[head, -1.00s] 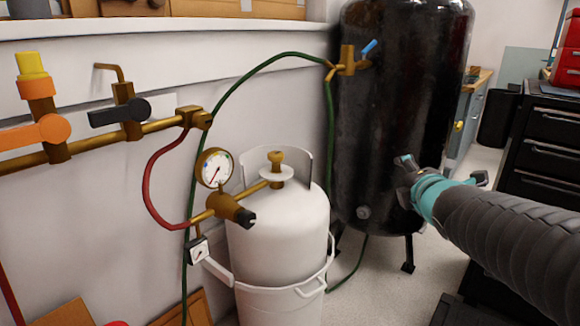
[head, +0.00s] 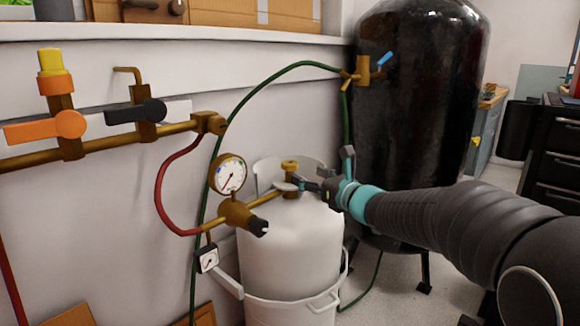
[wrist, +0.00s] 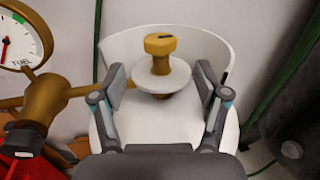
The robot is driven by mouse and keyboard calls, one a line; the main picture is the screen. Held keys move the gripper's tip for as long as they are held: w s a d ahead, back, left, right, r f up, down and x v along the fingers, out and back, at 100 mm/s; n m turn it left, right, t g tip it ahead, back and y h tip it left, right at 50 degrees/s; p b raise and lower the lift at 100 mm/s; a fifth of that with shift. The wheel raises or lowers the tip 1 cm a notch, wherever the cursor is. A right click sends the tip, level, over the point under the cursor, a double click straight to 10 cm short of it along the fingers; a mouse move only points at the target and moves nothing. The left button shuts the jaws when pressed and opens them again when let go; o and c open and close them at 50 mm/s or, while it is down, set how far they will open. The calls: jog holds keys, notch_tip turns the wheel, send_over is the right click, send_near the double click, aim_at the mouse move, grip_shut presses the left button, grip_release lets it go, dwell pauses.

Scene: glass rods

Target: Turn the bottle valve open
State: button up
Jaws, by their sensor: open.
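The white gas bottle (head: 288,262) stands upright by the wall. Its brass valve (head: 290,166) with a pale round disc sits on top, inside a curved white collar. In the wrist view the brass knob (wrist: 160,43) stands above the disc (wrist: 158,76), with a dark mark on the knob's top. My gripper (head: 308,187) is at the bottle's top, at the right of the valve in the head view. In the wrist view my gripper (wrist: 160,88) is open, with one finger on each side of the disc. The fingers look apart from the disc and hold nothing.
A brass regulator (head: 240,214) with a round gauge (head: 228,174) joins the valve at the left. A red hose and a green hose (head: 215,150) run along the wall. A black tank (head: 410,110) stands behind my arm. The collar rises behind the valve.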

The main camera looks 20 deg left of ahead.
aim_at(295, 169)
jog(key=p+x, duration=0.1)
jog(key=x, duration=0.7)
jog(key=shift+w+a, duration=0.2)
jog(key=shift+a, duration=0.05)
jog(key=c, duration=1.2)
